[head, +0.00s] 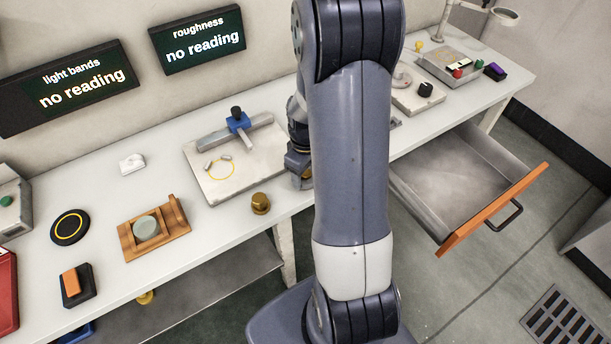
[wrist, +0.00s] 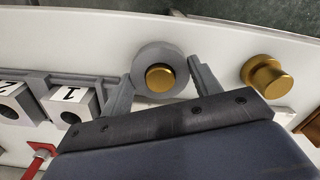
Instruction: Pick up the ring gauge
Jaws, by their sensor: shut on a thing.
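The ring gauge (wrist: 158,52) is a thick grey ring in the wrist view, between the two fingers of my gripper (wrist: 162,74). The fingers are shut on it from both sides. A brass round piece (wrist: 160,78) shows through its hole; I cannot tell whether the ring sits around it or is held above it. In the head view my gripper (head: 300,168) is at the bench's front edge, partly hidden by my arm. The ring itself cannot be made out there.
A second brass knob (wrist: 265,76) stands to the right in the wrist view. Grey bored blocks numbered 1 (wrist: 72,105) and 2 (wrist: 12,102) are at left. An open drawer (head: 450,185) juts out right of my arm. A pale plate (head: 222,185) lies left of my gripper.

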